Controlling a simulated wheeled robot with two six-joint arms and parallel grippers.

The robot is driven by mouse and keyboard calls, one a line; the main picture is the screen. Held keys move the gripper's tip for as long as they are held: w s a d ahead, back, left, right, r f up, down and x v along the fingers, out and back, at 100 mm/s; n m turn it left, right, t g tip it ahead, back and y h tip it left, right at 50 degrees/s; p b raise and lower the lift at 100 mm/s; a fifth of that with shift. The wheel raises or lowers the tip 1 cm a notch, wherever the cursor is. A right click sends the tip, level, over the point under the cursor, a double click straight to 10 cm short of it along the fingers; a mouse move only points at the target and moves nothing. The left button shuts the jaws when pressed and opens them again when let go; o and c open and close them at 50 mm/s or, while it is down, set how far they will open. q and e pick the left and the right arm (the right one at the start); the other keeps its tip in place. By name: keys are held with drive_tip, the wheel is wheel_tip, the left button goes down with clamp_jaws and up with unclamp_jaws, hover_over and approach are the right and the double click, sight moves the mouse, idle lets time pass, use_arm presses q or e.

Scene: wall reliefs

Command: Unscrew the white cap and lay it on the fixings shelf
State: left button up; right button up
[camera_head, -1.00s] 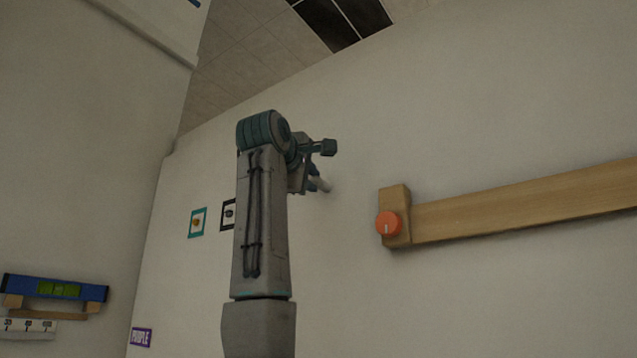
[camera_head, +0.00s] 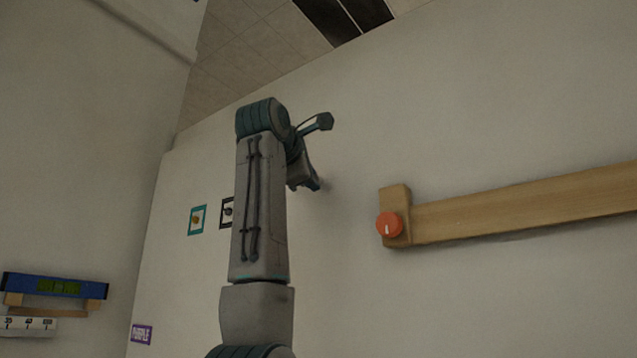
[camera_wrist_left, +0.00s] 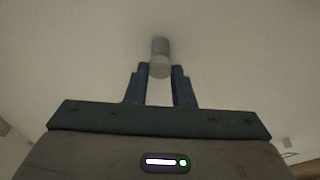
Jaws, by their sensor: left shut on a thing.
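The white cap (camera_wrist_left: 160,69) shows in the left wrist view as a pale round end on a short greyish cylinder by the wall, between my fingertips. Where cap and stem divide is too dim to tell. My left gripper (camera_wrist_left: 160,72) is shut on the cap. In the head view my left gripper (camera_head: 305,181) is at the wall, partly behind my own wrist, and hides the cap. I cannot tell which thing is the fixings shelf. My right gripper is in neither view.
A wooden rail (camera_head: 530,202) with an orange knob (camera_head: 389,224) is on the wall to the right. Small framed pictures (camera_head: 197,220) and a purple sign (camera_head: 141,336) are left of my arm. A blue level (camera_head: 54,287) rests on wooden supports at far left.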

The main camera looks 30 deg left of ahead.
use_arm(q)
drive_tip(key=n+h+p, duration=0.1)
drive_tip(key=n, duration=0.3)
drive_tip(key=shift+g, duration=0.4)
drive_tip(key=o, duration=0.7)
